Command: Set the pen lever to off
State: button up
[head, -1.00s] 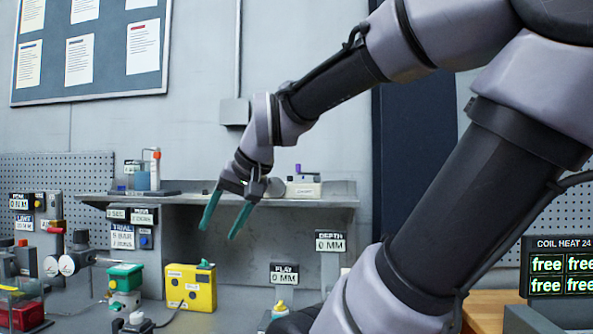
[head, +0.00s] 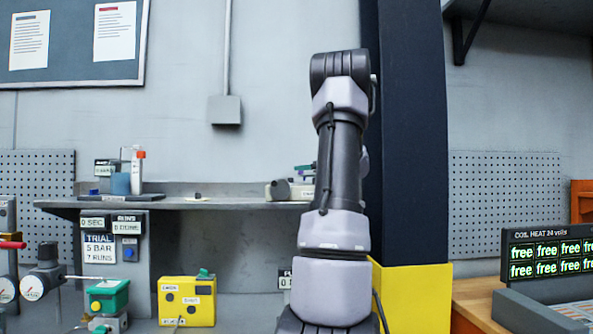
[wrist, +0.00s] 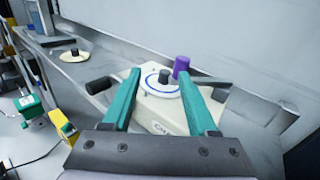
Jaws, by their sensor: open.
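A cream box (wrist: 155,108) with a partly hidden label starting "CH" lies in front of my gripper in the wrist view. On top is a white disc (wrist: 152,90) with a blue ring and a dark central knob. A purple cylinder (wrist: 181,66) stands behind the disc. A dark bar (wrist: 212,81), possibly the pen lever, runs right behind my right finger. My gripper (wrist: 158,75) is open and empty, its teal fingers either side of the disc; contact cannot be told.
The box is on a grey wall shelf (head: 170,203). A small disc with a dark knob (wrist: 74,55) sits further along it. Below are a yellow box (head: 187,312) and a green-topped device (head: 108,296). A dark pillar (head: 405,150) stands right of the shelf.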

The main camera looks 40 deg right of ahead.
jog(key=shift+m+h, duration=0.5)
jog(key=shift+m, duration=0.2)
jog(key=w+d, duration=0.1)
jog(key=w, duration=0.2)
jog(key=w+d, duration=0.1)
jog(key=w, duration=0.3)
jog(key=w+d, duration=0.1)
jog(key=w, duration=0.2)
jog(key=shift+w, duration=0.15)
grip_shut()
jog(key=shift+d, duration=0.1)
dwell(0.5)
